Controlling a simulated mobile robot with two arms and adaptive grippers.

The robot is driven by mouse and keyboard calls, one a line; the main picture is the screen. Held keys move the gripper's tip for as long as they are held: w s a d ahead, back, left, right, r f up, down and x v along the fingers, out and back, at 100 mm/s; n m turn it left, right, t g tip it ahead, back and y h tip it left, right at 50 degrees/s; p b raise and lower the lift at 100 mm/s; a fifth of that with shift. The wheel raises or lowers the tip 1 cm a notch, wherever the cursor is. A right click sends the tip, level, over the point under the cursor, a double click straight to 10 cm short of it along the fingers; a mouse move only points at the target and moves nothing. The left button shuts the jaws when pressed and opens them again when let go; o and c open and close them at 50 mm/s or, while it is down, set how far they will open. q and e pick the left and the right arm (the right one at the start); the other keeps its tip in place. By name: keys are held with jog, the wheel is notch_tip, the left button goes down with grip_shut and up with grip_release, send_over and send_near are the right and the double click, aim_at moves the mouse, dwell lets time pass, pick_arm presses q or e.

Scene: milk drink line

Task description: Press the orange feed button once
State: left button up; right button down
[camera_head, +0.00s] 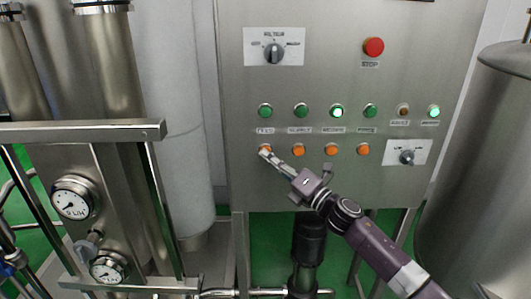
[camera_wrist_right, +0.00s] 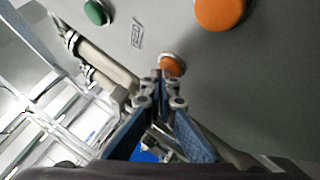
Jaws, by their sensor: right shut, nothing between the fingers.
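The orange feed button (camera_head: 263,147) is the leftmost in the lower row of orange buttons on the steel control panel, below the label that seems to read FEED. My right gripper (camera_head: 267,153) is shut and empty, with its fingertips at this button and partly covering it. In the right wrist view, the closed fingertips (camera_wrist_right: 161,75) overlap the lower edge of the orange button (camera_wrist_right: 173,64). I cannot tell whether they touch it or whether it is pressed in. My left gripper is not in view.
Other orange buttons (camera_head: 331,150) sit to the right in the same row. Above is a row of green buttons or lamps (camera_head: 301,111), some lit. A red stop button (camera_head: 373,47) and two rotary knobs are on the panel. Steel pipework with gauges (camera_head: 75,198) stands left, a tank (camera_head: 490,170) right.

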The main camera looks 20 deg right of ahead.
jog(key=shift+s, duration=0.1)
jog(key=shift+s+a, duration=0.2)
jog(key=shift+s, duration=0.55)
jog(key=shift+s+a+p, duration=0.25)
jog(key=shift+s, duration=0.55)
jog(key=shift+s+a+p, duration=0.2)
jog(key=shift+s+p, duration=0.1)
jog(key=shift+s, duration=0.5)
jog(key=shift+s+a+p, duration=0.25)
jog(key=shift+s, duration=0.55)
